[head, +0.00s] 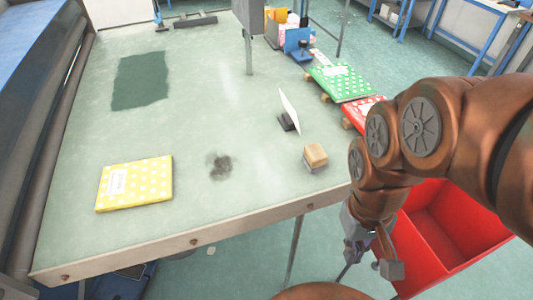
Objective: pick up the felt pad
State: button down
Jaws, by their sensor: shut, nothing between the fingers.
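A small block with a tan wooden top and a grey pad-like underside (315,158) sits on the table near its right front edge. It looks like the felt pad, though I cannot be sure. A flat dark green patch with uneven edges (140,80) lies at the back left of the table. My gripper (372,268) is shut and empty. It hangs beyond the table's right front edge, to the right of the block and nearer to me, apart from it.
The green table (190,215) has a dark smudge (220,166) left of the block. A yellow dotted packet (135,183) lies front left. A white card in a dark stand (289,112) is behind the block. A red bin (425,240) stands below.

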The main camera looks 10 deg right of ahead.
aim_at(315, 159)
jog(key=k, duration=1.05)
jog(key=u, duration=1.2)
jog(key=i, duration=1.2)
jog(key=z, duration=0.7)
